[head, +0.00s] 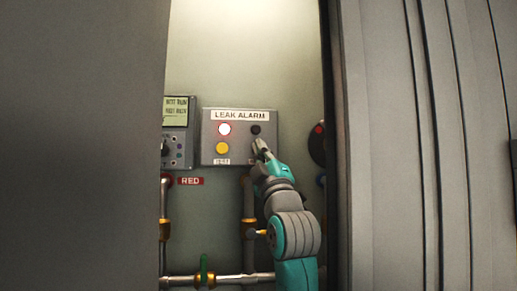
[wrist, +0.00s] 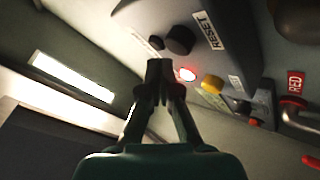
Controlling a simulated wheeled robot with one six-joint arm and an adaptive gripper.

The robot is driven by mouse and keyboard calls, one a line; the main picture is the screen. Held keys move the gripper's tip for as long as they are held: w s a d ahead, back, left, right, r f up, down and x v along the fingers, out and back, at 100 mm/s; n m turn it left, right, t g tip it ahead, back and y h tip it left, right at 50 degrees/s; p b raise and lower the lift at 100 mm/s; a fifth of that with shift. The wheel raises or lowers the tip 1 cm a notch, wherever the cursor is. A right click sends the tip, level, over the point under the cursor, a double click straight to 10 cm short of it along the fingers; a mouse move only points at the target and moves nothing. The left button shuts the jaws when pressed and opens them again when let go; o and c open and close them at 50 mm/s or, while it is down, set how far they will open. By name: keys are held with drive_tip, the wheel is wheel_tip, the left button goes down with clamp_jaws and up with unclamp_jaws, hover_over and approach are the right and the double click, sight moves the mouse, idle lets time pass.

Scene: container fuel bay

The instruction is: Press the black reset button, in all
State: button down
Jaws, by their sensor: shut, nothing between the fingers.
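The grey LEAK ALARM panel (head: 233,158) is on the back wall in the head view. My gripper (head: 262,148) is shut and empty in front of its lower right part, where it hides the reset button. In the wrist view the black reset button (wrist: 180,40) shows beside the RESET label (wrist: 208,30). My shut fingertips (wrist: 160,66) appear just below and left of the button in that picture. I cannot tell whether they touch the panel or button.
The panel also bears a lit lamp (head: 225,129), glowing red in the wrist view, a yellow button (head: 222,149) and a smaller black round part (head: 256,129). A display box (head: 177,145) stands left; pipes (head: 232,279) run below. Grey walls flank the opening.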

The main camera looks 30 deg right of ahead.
drive_tip(key=shift+w, duration=0.15)
idle(0.6)
drive_tip(key=shift+w+d, duration=0.15)
drive_tip(key=shift+w, duration=0.1)
drive_tip(key=shift+w+d, duration=0.15)
drive_tip(key=shift+w, duration=0.25)
idle(0.9)
idle(0.4)
drive_tip(key=shift+s+a, duration=0.3)
drive_tip(key=shift+s, duration=0.5)
drive_tip(key=shift+s, duration=0.15)
drive_tip(key=shift+s+a, duration=0.25)
drive_tip(key=shift+s, duration=0.5)
drive_tip(key=shift+s+a, duration=0.25)
drive_tip(key=shift+s, duration=0.5)
drive_tip(key=shift+s+a, duration=0.25)
drive_tip(key=shift+s, duration=0.5)
